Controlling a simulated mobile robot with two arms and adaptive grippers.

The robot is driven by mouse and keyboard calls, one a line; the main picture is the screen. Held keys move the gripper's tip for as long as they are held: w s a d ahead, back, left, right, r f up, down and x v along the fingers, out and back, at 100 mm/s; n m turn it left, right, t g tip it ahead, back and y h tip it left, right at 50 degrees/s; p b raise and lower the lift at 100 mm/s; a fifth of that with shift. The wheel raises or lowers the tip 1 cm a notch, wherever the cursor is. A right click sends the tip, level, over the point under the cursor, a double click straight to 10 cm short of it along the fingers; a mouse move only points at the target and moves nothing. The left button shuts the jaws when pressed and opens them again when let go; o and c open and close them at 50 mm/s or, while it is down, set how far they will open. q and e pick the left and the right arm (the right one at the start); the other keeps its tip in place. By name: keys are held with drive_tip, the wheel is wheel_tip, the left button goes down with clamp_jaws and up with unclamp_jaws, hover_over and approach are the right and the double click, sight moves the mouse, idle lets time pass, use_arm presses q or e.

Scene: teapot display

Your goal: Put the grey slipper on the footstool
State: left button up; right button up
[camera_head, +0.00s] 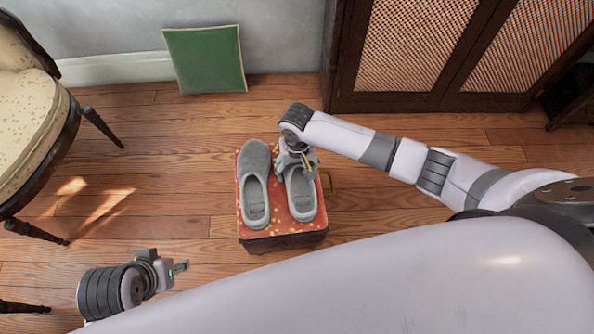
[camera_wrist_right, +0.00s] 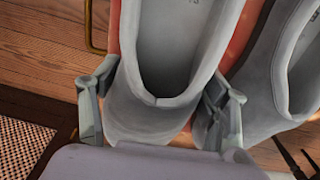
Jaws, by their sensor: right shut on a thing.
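Two grey slippers rest side by side on the red patterned top of the footstool (camera_head: 280,216). The left slipper (camera_head: 256,200) lies free, toe towards the wall. My right gripper (camera_head: 296,166) is over the toe of the right slipper (camera_head: 303,204) and shut on it. In the right wrist view, the fingers of my right gripper (camera_wrist_right: 155,110) sit on both sides of this slipper (camera_wrist_right: 165,85), and the other slipper (camera_wrist_right: 275,80) lies close to its right. My left gripper (camera_head: 182,267) is empty at lower left, above the floor; its finger gap is unclear.
A cushioned chair (camera_head: 30,120) stands at the left. A green panel (camera_head: 205,60) leans on the back wall. A dark cabinet with woven doors (camera_head: 420,45) stands behind the footstool at right. Wooden floor (camera_head: 180,180) is clear between chair and footstool.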

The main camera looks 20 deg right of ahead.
drive_tip(key=shift+f, duration=0.5)
drive_tip(key=shift+f, duration=0.1)
drive_tip(key=o, duration=1.3)
drive_tip(key=shift+c, duration=0.2)
